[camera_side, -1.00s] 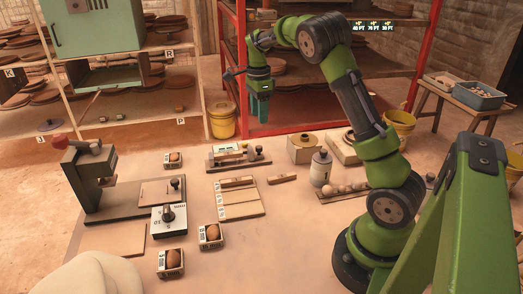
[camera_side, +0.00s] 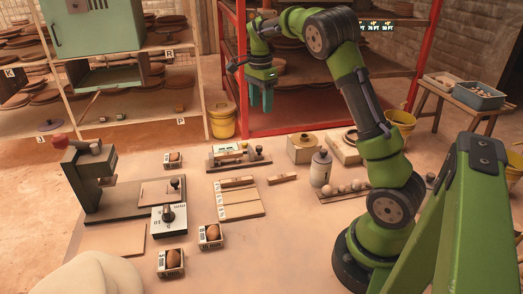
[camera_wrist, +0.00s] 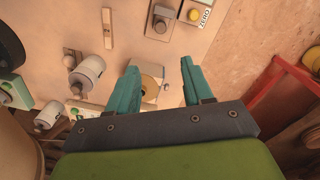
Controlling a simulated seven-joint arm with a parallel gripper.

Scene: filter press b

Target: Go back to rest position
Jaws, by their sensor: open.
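My gripper (camera_side: 262,108) hangs in the air above the back of the table, in front of the red-framed rack. Its teal fingers point down and hold nothing. In the wrist view my gripper (camera_wrist: 158,66) has its two fingers well apart, with the tabletop and a yellowish block (camera_wrist: 150,86) visible between them, below and clear of the fingers. No rest mark or cradle shows in either view.
The table (camera_side: 300,240) holds a press (camera_side: 90,180), a dial box (camera_side: 169,220), a strip board (camera_side: 238,200), small boxes with brown balls (camera_side: 210,236) and a white bottle (camera_side: 321,168). The red rack (camera_side: 234,60) stands behind my gripper. A yellow bucket (camera_side: 221,120) stands left of it.

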